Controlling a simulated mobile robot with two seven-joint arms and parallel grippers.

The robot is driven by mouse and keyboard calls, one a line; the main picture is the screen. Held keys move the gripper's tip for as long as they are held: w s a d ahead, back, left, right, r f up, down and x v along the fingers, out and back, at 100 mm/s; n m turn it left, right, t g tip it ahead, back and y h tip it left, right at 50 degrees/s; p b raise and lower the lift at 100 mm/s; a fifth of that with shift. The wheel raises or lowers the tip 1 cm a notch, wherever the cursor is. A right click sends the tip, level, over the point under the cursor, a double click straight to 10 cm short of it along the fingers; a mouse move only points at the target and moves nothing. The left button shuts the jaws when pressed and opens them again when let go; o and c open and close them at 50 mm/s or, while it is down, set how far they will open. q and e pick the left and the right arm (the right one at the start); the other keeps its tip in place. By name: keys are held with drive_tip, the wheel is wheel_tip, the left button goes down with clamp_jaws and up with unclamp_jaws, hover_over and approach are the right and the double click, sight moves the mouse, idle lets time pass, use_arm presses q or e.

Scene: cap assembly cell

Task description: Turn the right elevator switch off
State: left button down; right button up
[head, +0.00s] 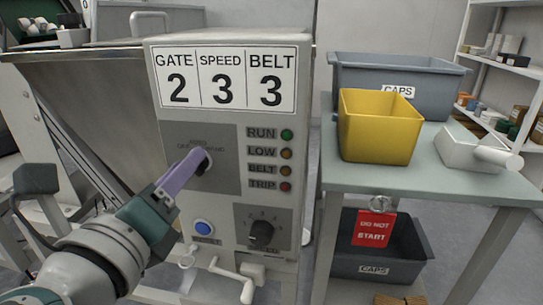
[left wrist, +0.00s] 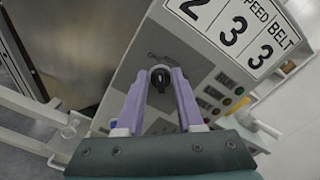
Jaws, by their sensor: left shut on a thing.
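The switch is a black rotary knob (left wrist: 160,77) on the grey control panel (head: 275,205), seen between my fingertips in the left wrist view. My left gripper (head: 203,161) has its purple fingers on either side of the knob, shut on it. The printing around the switch is too small and partly covered to read surely. My right gripper is in neither view.
The panel also has a blue reset button (head: 203,228), a lower black dial (head: 261,233), several lamps and a crank handle (head: 238,276). A table (head: 458,186) on the right holds a yellow bin (head: 378,132) and a grey caps crate (head: 440,88). A red tag (head: 374,229) hangs from its edge.

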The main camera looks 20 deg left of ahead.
use_arm(q)
drive_tip(key=shift+n+b, duration=0.3)
drive_tip(key=shift+n, duration=0.3)
drive_tip(key=c, duration=0.9)
unclamp_jaws()
drive_tip(key=shift+s, duration=0.1)
drive_tip(key=b+v, duration=0.1)
drive_tip(key=v, duration=0.8)
drive_tip(key=shift+s+b, duration=0.4)
